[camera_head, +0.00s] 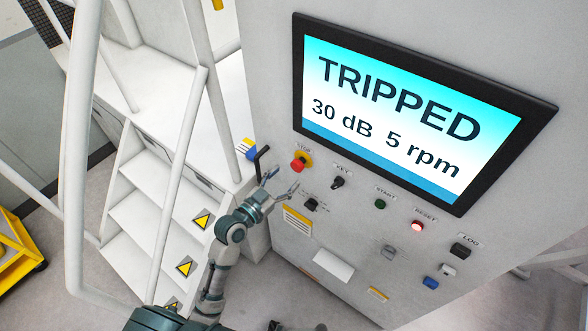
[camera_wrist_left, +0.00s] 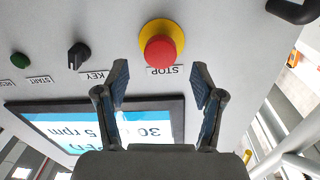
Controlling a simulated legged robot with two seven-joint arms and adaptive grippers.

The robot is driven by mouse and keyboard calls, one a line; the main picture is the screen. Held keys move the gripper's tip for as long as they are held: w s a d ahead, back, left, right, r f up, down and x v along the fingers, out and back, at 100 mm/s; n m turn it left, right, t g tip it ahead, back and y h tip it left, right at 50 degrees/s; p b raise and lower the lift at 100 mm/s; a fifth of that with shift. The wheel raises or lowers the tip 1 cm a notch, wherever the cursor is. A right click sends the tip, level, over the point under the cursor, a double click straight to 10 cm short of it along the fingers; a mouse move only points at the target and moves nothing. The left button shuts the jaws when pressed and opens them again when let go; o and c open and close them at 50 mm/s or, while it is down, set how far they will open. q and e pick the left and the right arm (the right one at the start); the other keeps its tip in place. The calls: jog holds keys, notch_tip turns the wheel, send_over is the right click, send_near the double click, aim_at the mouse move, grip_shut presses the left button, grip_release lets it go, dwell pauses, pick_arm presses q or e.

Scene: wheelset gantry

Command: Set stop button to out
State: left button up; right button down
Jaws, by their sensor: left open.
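The stop button (camera_head: 298,165) is a red mushroom head on a yellow ring, at the upper left of the panel's row of controls under the STOP label. In the left wrist view the red stop button (camera_wrist_left: 160,49) shows beyond the fingertips, roughly midway between them. My left gripper (camera_head: 281,182) is open and empty, just below and left of the button in the head view. In the left wrist view its two fingers (camera_wrist_left: 160,85) stand wide apart, with no visible contact on the button. My right gripper is not in view.
A screen (camera_head: 420,110) reads TRIPPED, 30 dB, 5 rpm. A key switch (camera_head: 338,182), a green start button (camera_head: 380,204) and a lit reset button (camera_head: 417,226) sit right of the stop button. A black bent handle (camera_head: 261,163) and white stairs with railings stand left.

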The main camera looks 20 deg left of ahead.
pick_arm(q)
jog(key=v, duration=0.6)
dwell(0.3)
jog(key=w+a+f+n+g+y, duration=0.1)
jog(key=a+f+n+g+y, duration=0.1)
jog(key=f, duration=1.2)
jog(key=a+f+n+g+y, duration=0.2)
jog(key=f+g, duration=0.1)
jog(key=f, duration=1.1)
jog(key=s+f+g+y, duration=0.1)
jog(key=s+f, duration=0.1)
jog(key=f, duration=0.5)
jog(key=s+f+g, duration=0.1)
jog(key=s+f, duration=0.2)
jog(key=f, duration=0.4)
jog(key=s+f+g+y, duration=0.1)
jog(key=s+f+g, duration=0.3)
jog(key=s+f, duration=1.1)
jog(key=s+f+g, duration=0.1)
jog(key=s+f, duration=0.2)
jog(key=s, duration=0.4)
jog(key=s+f+g, duration=0.2)
jog(key=s+f, duration=0.2)
jog(key=s, duration=0.3)
jog(key=s+f+g+y+b, duration=0.1)
jog(key=s+f, duration=0.2)
jog(key=s, duration=0.5)
jog(key=shift+d+f+g, duration=0.25)
jog(key=shift+f+g, duration=0.05)
